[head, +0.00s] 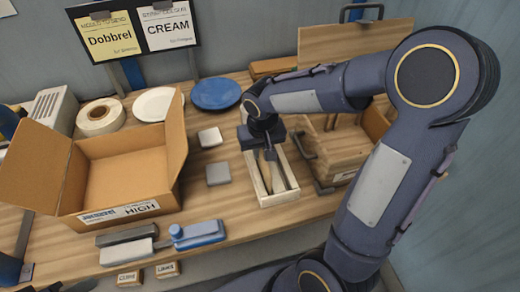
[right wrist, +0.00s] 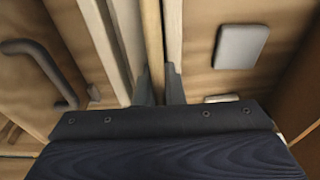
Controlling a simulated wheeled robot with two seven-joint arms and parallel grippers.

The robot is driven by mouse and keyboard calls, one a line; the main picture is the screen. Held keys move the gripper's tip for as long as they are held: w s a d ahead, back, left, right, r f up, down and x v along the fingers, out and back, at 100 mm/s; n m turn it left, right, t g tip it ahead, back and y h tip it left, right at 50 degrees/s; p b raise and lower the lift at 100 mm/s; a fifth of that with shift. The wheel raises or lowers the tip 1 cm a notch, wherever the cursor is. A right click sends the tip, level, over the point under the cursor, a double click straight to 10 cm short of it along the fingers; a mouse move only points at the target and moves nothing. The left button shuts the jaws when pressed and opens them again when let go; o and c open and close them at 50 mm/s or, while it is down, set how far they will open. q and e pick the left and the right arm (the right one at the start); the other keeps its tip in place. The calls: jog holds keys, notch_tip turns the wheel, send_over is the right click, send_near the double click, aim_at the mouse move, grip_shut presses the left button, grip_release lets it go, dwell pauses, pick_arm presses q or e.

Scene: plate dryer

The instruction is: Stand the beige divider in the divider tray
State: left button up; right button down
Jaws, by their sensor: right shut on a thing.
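The divider tray (head: 280,198) is a narrow pale wooden tray at the middle right of the bench in the head view. Its pale side walls (right wrist: 111,45) show in the right wrist view. My right gripper (head: 264,150) reaches down over the tray's far part. In the right wrist view the gripper (right wrist: 158,88) is shut on the beige divider (right wrist: 153,40), a thin strip between its fingers. The divider also shows over the tray in the head view (head: 264,172). I cannot tell whether it touches the tray floor. My left gripper is not in view.
A wooden box with dark handles (head: 340,150) stands close right of the tray. An open cardboard box (head: 110,185) stands left. A blue tool (head: 198,233) lies at the front edge.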

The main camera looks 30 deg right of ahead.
jog(key=c, duration=1.5)
grip_release()
jog(key=shift+o, duration=0.2)
jog(key=r, duration=0.5)
jog(key=s+r, duration=0.1)
jog(key=r, duration=0.1)
jog(key=shift+a+r, duration=0.15)
jog(key=shift+r, duration=0.25)
jog(key=s+a+t+y, duration=0.2)
jog(key=s, duration=0.6)
jog(key=s+a+n+t+y, duration=0.1)
jog(key=s+a+y, duration=0.1)
jog(key=s, duration=0.6)
jog(key=shift+t, duration=0.4)
